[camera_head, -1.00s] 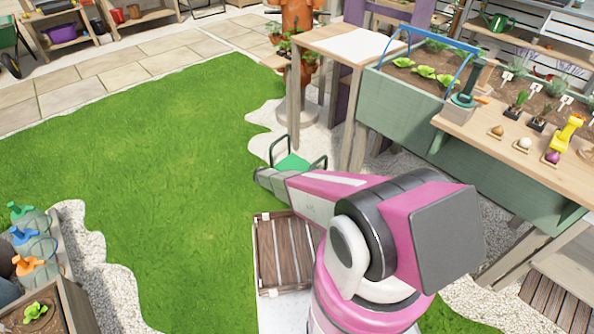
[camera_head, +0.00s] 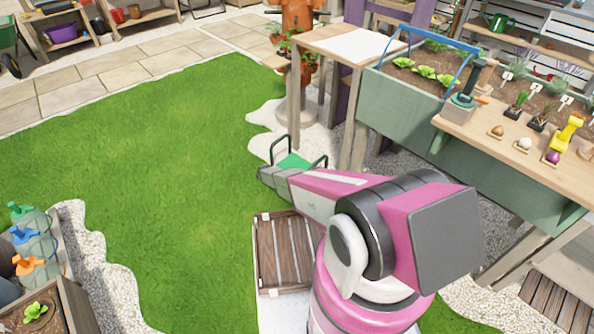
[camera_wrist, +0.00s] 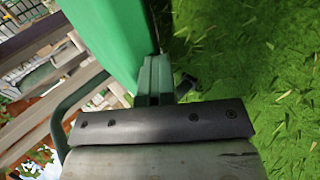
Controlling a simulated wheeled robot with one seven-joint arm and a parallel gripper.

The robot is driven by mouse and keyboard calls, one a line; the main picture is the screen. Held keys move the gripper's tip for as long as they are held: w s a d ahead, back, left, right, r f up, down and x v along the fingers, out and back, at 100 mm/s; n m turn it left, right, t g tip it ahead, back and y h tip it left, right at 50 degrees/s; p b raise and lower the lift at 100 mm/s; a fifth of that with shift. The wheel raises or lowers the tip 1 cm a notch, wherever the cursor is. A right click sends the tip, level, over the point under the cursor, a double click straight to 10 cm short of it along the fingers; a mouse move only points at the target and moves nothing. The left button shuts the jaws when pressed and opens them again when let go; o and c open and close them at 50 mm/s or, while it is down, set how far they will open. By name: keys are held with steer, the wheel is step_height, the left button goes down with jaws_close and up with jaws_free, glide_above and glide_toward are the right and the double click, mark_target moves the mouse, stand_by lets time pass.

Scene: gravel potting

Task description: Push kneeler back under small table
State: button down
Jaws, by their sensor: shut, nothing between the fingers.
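The green kneeler (camera_head: 293,160) with dark green handles stands on the ground at the grass edge, in front of the small table (camera_head: 312,36). The table has wooden legs and a pale top. Part of the kneeler is hidden behind my arm. My gripper (camera_head: 264,172) is low beside the kneeler, on its near left side. In the wrist view my gripper (camera_wrist: 155,62) is shut and empty, its fingers right along the edge of the green kneeler pad (camera_wrist: 112,35). I cannot tell whether they touch it.
A green planter bench (camera_head: 410,115) stands right of the small table. A slatted wooden crate or pallet (camera_head: 275,255) lies on the ground below my arm. A terracotta planter (camera_head: 298,15) stands behind the table. Open lawn (camera_head: 150,170) is free on the left.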

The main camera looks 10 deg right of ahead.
mark_target(292, 166)
steer(key=shift+w+d, duration=1.15)
steer(key=shift+d, duration=0.25)
steer(key=shift+w+d, duration=1.2)
steer(key=shift+d, duration=0.25)
steer(key=shift+w+d, duration=1.15)
steer(key=shift+d, duration=0.25)
steer(key=shift+s+a+r, duration=0.3)
steer(key=shift+s+a, duration=0.45)
steer(key=shift+a, duration=0.2)
steer(key=shift+s+a+r, duration=0.35)
steer(key=shift+s+a, duration=0.4)
steer(key=shift+a, duration=0.15)
steer(key=shift+s+a+r, duration=0.3)
steer(key=shift+s+a, duration=0.45)
steer(key=shift+a, duration=0.2)
